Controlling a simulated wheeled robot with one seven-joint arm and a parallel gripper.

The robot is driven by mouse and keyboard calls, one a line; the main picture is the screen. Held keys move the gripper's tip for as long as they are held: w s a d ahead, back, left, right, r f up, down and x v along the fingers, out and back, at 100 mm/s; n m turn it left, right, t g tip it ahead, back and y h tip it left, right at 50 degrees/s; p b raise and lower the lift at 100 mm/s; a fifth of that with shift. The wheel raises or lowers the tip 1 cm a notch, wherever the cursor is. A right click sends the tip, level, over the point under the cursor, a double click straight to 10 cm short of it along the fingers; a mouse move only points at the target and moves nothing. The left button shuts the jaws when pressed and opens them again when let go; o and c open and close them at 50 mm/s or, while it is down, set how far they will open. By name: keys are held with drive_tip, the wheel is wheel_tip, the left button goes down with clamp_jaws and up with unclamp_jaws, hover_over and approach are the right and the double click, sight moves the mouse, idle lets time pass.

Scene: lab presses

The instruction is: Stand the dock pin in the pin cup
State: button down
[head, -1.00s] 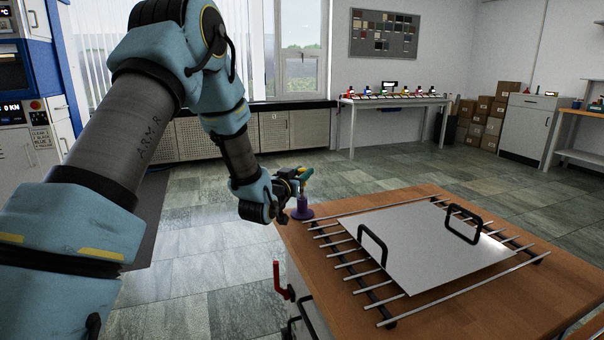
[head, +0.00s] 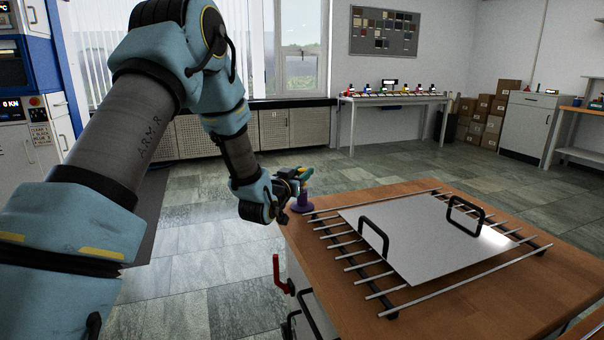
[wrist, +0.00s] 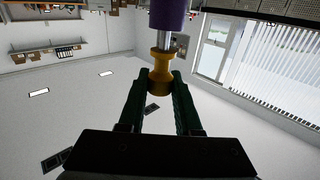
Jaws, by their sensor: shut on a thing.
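The dock pin has a yellow, waisted knob (wrist: 160,73) and a bright metal shaft (wrist: 164,41). My gripper (wrist: 160,82) has green fingers and is shut on the knob. The purple pin cup (head: 303,205) stands on that corner, directly below the pin. In the wrist view the purple cup (wrist: 167,14) meets the far end of the shaft. A short length of shaft shows between knob and cup; the shaft's tip is hidden, seemingly inside the cup.
A wooden table (head: 440,325) carries a rack of metal rods (head: 480,277) with a grey plate (head: 425,245) on it. The plate has two black handles, the nearer one (head: 373,237) right of the cup. A red lever (head: 278,275) sticks out at the table's left side.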

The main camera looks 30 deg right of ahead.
drive_tip(key=shift+f+b, duration=0.65)
drive_tip(key=shift+f, duration=0.1)
drive_tip(key=c, duration=0.5)
unclamp_jaws()
drive_tip(key=b+v, duration=0.2)
drive_tip(key=v, duration=0.8)
drive_tip(key=shift+s+a, duration=0.3)
